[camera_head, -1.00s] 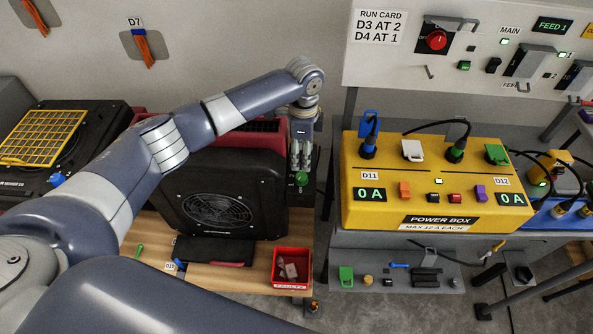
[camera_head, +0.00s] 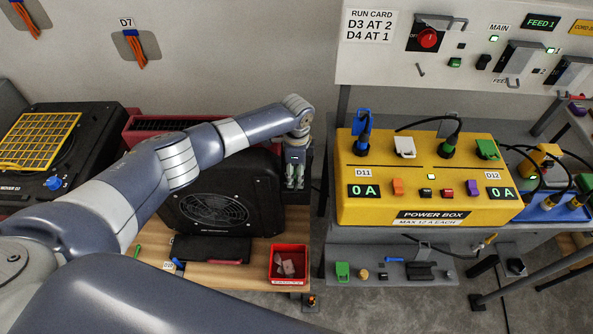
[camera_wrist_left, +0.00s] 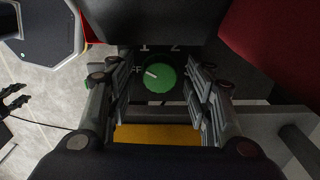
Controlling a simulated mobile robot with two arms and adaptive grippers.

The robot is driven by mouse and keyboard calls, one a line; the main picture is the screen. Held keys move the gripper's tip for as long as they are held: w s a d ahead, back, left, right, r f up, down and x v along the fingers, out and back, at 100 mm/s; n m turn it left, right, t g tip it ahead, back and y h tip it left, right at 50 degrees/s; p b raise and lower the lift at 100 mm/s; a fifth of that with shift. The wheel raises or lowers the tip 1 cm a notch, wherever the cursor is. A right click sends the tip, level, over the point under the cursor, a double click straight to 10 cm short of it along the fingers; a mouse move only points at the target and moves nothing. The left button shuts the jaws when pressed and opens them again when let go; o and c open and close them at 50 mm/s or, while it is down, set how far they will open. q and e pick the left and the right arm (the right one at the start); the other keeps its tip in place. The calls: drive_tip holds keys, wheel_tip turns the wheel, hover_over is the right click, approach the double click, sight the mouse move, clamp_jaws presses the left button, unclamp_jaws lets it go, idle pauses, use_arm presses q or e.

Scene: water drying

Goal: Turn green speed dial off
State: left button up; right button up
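The green speed dial (camera_wrist_left: 160,77) shows in the left wrist view, a round knob with a white pointer. The pointer aims left and slightly up, toward a partly hidden label ending in "FF"; marks 1 and 2 are above the dial. My left gripper (camera_wrist_left: 158,95) is open, with one finger on each side of the dial. I cannot tell whether either finger touches it. In the head view my left gripper (camera_head: 294,182) points down at the right side of the black fan unit (camera_head: 213,208), and the dial is hidden there.
The yellow power box (camera_head: 427,205) stands to the right, with both displays at 0 A. A red parts bin (camera_head: 289,263) sits on the wooden bench (camera_head: 215,276) below my gripper. A wall panel (camera_head: 385,70) is behind the box. Grey floor shows between bench and stand.

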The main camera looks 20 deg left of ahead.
use_arm(q)
drive_tip(key=c, duration=0.7)
use_arm(e)
drive_tip(key=shift+d, duration=0.4)
drive_tip(key=shift+r, duration=0.1)
use_arm(q)
drive_tip(key=n+p, duration=0.1)
drive_tip(key=n, duration=0.2)
drive_tip(key=shift+d+r+p, duration=0.15)
drive_tip(key=shift+p, duration=0.15)
drive_tip(key=shift+n+p, duration=0.45)
drive_tip(key=shift+n, duration=0.95)
use_arm(e)
drive_tip(key=shift+a+r, duration=0.2)
drive_tip(key=shift+r, duration=0.4)
drive_tip(key=shift+a+r, duration=0.2)
drive_tip(key=shift+r, duration=0.4)
use_arm(q)
drive_tip(key=shift+c, duration=0.2)
use_arm(e)
drive_tip(key=shift+d, duration=0.1)
use_arm(q)
drive_tip(key=o, duration=1.1)
use_arm(e)
drive_tip(key=shift+d, duration=0.2)
